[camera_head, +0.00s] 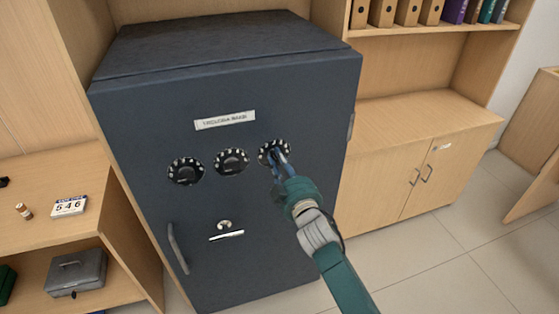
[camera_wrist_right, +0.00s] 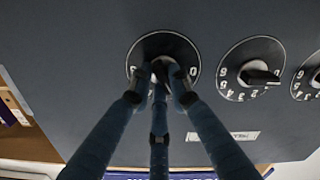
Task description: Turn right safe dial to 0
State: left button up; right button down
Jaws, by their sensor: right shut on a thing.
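A dark grey safe (camera_head: 150,110) stands in the middle of the head view with a row of 3 black dials with white digits. The right dial (camera_head: 265,154) has my right gripper (camera_head: 277,158) on it. In the right wrist view this dial (camera_wrist_right: 187,48) is at the top middle, with the fingers of my right gripper (camera_wrist_right: 161,75) closed around its knob. The fingers hide most of its digits, so I cannot read its setting. The middle dial (camera_head: 231,161) and left dial (camera_head: 186,171) are untouched. My left gripper is not in view.
The safe has a handle (camera_head: 177,248), a keyhole (camera_head: 224,225) and a label (camera_head: 225,120). A shelf on the left holds a 546 number card (camera_head: 69,207) and a grey cash box (camera_head: 76,272). A wooden cabinet (camera_head: 375,198) stands to the right; the tiled floor there is clear.

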jog(key=n, duration=1.1)
jog(key=shift+a+r+n, duration=0.15)
jog(key=shift+a+n, duration=0.1)
jog(key=shift+n, duration=0.15)
dwell(0.3)
jog(key=c, duration=1.6)
grip_release()
jog(key=shift+s, duration=0.15)
jog(key=v, duration=1.1)
jog(key=shift+s+d, duration=0.15)
jog(key=shift+s, duration=0.2)
